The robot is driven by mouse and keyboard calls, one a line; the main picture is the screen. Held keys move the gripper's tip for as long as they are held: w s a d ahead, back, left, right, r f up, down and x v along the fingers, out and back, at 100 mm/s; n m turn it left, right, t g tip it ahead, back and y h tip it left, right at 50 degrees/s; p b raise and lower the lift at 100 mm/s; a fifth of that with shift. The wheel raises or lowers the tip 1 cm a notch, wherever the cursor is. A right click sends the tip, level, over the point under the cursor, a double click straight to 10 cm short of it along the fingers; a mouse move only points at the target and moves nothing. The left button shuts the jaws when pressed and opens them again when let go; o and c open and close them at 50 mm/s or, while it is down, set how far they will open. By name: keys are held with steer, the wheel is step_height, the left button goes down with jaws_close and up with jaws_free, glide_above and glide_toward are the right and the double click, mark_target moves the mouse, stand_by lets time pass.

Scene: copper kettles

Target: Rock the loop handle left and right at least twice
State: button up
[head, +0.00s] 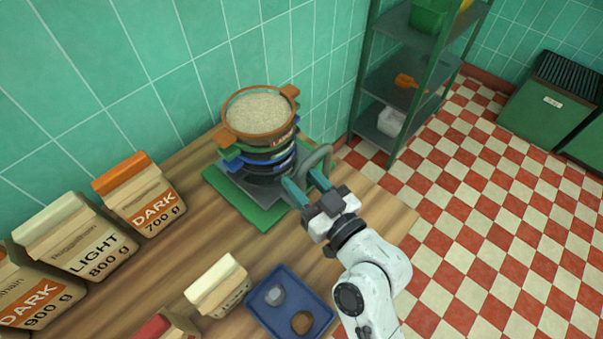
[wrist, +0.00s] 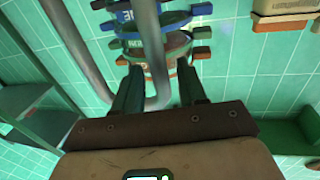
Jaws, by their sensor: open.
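A stack of round sieves (head: 262,138) stands on a dark grey base on a green mat (head: 257,217); its orange top sieve holds pale grains. The grey loop handle (head: 318,157) sticks out at the stack's right side. In the wrist view the handle shows as two grey bars (wrist: 153,45), with the coloured sieve rims behind. My gripper (head: 306,183) is at the handle, open. In the wrist view one bar runs down between my two fingers (wrist: 158,90); the other bar passes outside the left finger. I cannot tell whether either finger touches the bar.
Paper bags marked DARK (head: 141,193) and LIGHT (head: 77,240) stand along the left of the wooden table. A blue tray (head: 268,314) with two small items lies near the front. A green shelf rack (head: 400,75) stands past the table's right edge. Tiled wall is behind the stack.

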steer(key=shift+w+a, duration=0.2)
steer(key=shift+c, duration=0.3)
jaws_close()
